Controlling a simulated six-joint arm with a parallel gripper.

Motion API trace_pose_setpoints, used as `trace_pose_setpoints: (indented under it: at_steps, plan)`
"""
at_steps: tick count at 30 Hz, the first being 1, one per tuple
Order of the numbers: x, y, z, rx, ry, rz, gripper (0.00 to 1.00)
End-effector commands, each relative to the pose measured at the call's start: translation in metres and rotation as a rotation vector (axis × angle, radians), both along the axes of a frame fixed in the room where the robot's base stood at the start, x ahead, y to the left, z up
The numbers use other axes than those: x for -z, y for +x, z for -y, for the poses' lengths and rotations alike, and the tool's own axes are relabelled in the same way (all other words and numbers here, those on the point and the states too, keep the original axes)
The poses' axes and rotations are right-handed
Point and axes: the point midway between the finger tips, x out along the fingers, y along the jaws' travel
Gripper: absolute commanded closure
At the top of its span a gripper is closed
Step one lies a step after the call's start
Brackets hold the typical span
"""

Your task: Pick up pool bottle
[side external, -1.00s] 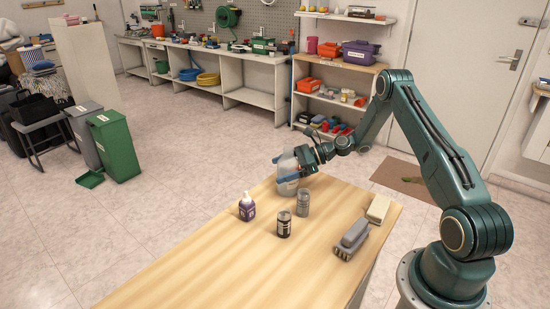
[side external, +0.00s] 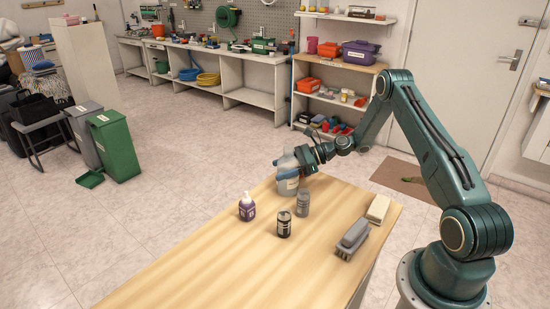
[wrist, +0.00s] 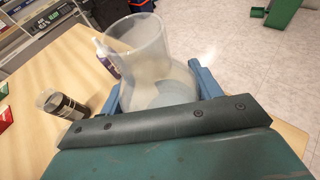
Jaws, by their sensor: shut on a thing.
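The pool bottle (side external: 288,183) is a translucent grey-white bottle with a label, near the far end of the wooden table (side external: 190,260). My gripper (side external: 289,169) is shut on it, with blue fingers on either side of its body. In the wrist view the bottle (wrist: 150,62) stands between the two blue fingers (wrist: 160,90), and looks hollow and see-through. The bottle looks upright in the side view. I cannot tell whether its base touches the table.
A purple bottle (side external: 247,208), a dark can (side external: 284,224) and a grey can (side external: 303,202) stand close by, nearer the camera. A grey brush (side external: 352,238) and a pale block (side external: 378,208) lie at the right edge. The table's near left part is clear.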

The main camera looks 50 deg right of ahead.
Motion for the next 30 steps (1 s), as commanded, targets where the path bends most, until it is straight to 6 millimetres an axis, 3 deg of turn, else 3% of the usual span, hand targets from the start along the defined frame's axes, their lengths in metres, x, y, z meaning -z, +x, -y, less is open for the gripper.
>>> trace_pose_setpoints:
  at_steps: [8,14,30]
  plan:
    - [-0.012,0.0,0.0,0.0,-0.001,0.002,0.64]
    - [-0.036,0.0,0.0,0.0,-0.002,0.004,0.64]
    - [-0.145,0.0,0.0,0.0,-0.003,0.005,0.65]
